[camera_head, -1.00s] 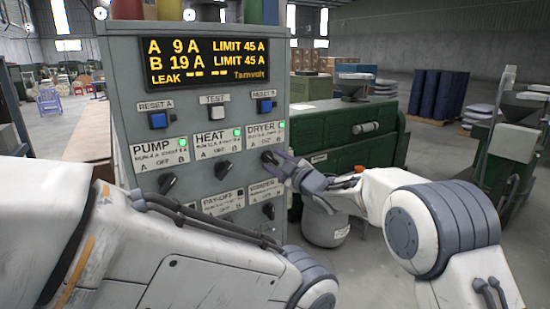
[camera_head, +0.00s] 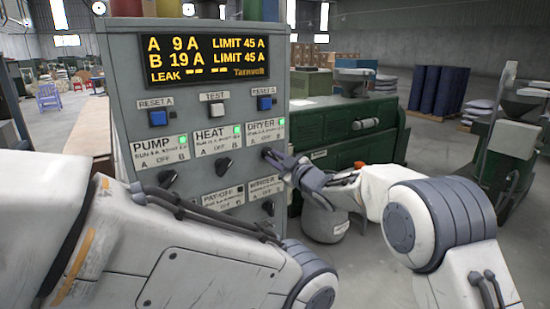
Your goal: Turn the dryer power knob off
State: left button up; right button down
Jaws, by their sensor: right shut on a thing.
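The dryer knob (camera_head: 267,153) is a dark knob under the DRYER label (camera_head: 266,131) on the grey control panel (camera_head: 125,80). The green lamp (camera_head: 281,122) beside that label is lit. My right gripper (camera_head: 274,157) is shut on the dryer knob, with its dark fingers at the panel face. The fingers partly cover the knob, so its exact pointing is hard to read. My left gripper is out of view; only its arm shows at lower left.
The pump knob (camera_head: 167,179) and heat knob (camera_head: 223,166) sit to the left, both with lit green lamps. The winder knob (camera_head: 268,207) is below. The display (camera_head: 210,60) reads A 9 A and B 19 A. A green machine (camera_head: 350,130) stands behind.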

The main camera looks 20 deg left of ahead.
jog(key=m+p, duration=0.1)
jog(key=m, duration=0.3)
jog(key=shift+r, duration=0.1)
jog(key=shift+m+p, duration=0.75)
jog(key=shift+m, duration=0.75)
jog(key=c, duration=0.8)
grip_release()
jog(key=shift+d, duration=0.15)
